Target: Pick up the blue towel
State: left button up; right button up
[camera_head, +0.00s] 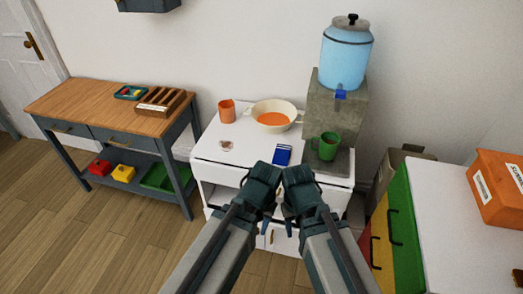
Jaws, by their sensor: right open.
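The blue towel (283,154) lies as a small folded piece on the white cabinet top (238,147), near its front edge. It has a light edge or stripe at its lower end. My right gripper (289,222) is in front of the cabinet, below and nearer than the towel, and is open and empty. My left gripper (265,225) is close beside it on the left; its fingers are too small and dark to tell their state. Neither gripper touches the towel.
On the cabinet top stand an orange cup (227,111), a cream pan (274,114) with orange contents, and a green mug (326,146) right of the towel. A blue dispenser (345,58) stands behind on a stone block. A wooden table (97,106) is left, a white counter (470,235) right.

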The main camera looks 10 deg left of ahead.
aim_at(281, 157)
jog(key=i+j+z, duration=0.1)
jog(key=j, duration=0.3)
jog(key=i+j+z, duration=0.1)
jog(key=j, duration=0.3)
jog(key=i+j, duration=0.2)
jog(key=j, duration=0.2)
jog(key=i+j+z, duration=0.15)
jog(key=j, duration=0.3)
